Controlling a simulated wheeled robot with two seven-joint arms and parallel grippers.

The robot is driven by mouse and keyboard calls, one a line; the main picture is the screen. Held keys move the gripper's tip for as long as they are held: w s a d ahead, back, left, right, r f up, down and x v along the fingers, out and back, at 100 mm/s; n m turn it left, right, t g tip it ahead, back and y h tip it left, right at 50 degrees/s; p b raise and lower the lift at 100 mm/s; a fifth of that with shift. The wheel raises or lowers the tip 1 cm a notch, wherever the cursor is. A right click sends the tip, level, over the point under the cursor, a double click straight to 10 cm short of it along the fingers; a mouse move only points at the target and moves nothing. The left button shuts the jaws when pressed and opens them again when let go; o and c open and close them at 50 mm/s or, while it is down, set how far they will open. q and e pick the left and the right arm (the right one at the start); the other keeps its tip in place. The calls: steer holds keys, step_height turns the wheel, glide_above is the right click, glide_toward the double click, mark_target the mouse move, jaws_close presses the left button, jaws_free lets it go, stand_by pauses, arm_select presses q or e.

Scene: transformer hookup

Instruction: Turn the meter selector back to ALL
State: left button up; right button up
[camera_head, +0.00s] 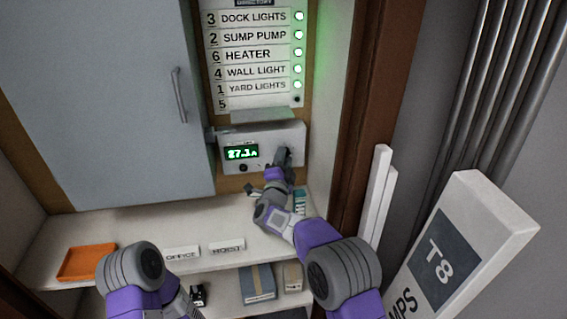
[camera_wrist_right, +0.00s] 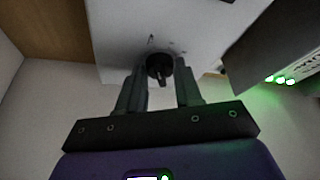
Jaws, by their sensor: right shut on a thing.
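The meter (camera_head: 291,133) is a pale box on the back wall with a lit green display (camera_head: 241,152) that reads about 27.1 A. My right gripper (camera_head: 283,157) is at the right part of its front face. In the right wrist view, its two fingers (camera_wrist_right: 161,78) stand on either side of a black selector knob (camera_wrist_right: 159,67), shut on it. The knob's pointer and position labels are too small to read. In the head view the gripper covers the knob. My left arm shows at the bottom, but its gripper is not in view.
Above the meter, a directory panel (camera_head: 248,55) lists circuits with several lit green lamps and one dark one at the bottom. A grey cabinet door (camera_head: 110,90) is at left. The shelf below holds an orange tray (camera_head: 87,262) and small labels. A white T8 box (camera_head: 470,235) stands at right.

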steer(key=shift+n, duration=0.6)
steer(key=o, duration=1)
steer(key=shift+o, duration=0.2)
